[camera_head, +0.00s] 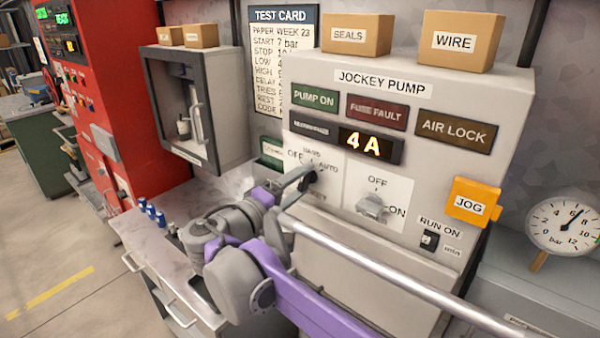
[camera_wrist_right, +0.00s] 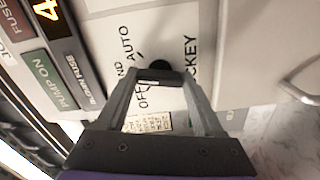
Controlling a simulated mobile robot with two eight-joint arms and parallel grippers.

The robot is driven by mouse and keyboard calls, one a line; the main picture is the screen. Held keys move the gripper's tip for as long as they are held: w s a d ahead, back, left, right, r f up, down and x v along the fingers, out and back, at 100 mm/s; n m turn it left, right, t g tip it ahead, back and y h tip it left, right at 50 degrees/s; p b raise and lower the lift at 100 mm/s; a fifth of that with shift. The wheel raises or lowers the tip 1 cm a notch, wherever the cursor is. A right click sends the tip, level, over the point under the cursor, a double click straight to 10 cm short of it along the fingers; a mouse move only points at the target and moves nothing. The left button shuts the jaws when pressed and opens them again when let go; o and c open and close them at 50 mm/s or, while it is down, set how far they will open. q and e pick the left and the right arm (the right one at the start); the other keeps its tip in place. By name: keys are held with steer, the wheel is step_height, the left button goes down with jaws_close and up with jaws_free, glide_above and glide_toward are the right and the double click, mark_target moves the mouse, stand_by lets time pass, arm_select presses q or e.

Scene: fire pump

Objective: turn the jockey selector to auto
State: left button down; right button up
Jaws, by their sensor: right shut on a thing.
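In the right wrist view the black knob (camera_wrist_right: 158,66) shows just beyond my fingertips. My right gripper (camera_head: 303,180) reaches in from below and is shut on the selector; its fingertips (camera_wrist_right: 158,77) meet at the knob. The fingers partly cover the knob and plate, so I cannot tell which position it points to. My left gripper is not in view.
A second switch (camera_head: 372,205), marked OFF and ON, sits right of the selector. An orange JOG box (camera_head: 473,202) and RUN ON switch (camera_head: 430,239) are further right. An amber display (camera_head: 368,146) reads 4 A. A grey open-fronted cabinet (camera_head: 195,105) stands left.

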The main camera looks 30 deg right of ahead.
steer(key=m+p, duration=0.2)
steer(key=m, duration=0.2)
steer(key=shift+r+p, duration=0.2)
steer(key=shift+p, duration=0.2)
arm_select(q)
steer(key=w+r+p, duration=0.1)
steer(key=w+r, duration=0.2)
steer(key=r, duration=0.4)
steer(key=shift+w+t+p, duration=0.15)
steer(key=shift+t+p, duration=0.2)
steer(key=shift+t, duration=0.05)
arm_select(e)
steer(key=shift+f+m, duration=0.2)
steer(key=shift+m, duration=1.4)
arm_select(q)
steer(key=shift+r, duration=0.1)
arm_select(e)
steer(key=o, duration=1.4)
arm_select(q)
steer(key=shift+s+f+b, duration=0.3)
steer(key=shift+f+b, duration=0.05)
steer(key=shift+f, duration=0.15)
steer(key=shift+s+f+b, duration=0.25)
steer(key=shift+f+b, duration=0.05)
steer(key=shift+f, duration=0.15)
arm_select(e)
steer(key=shift+v, duration=5.4)
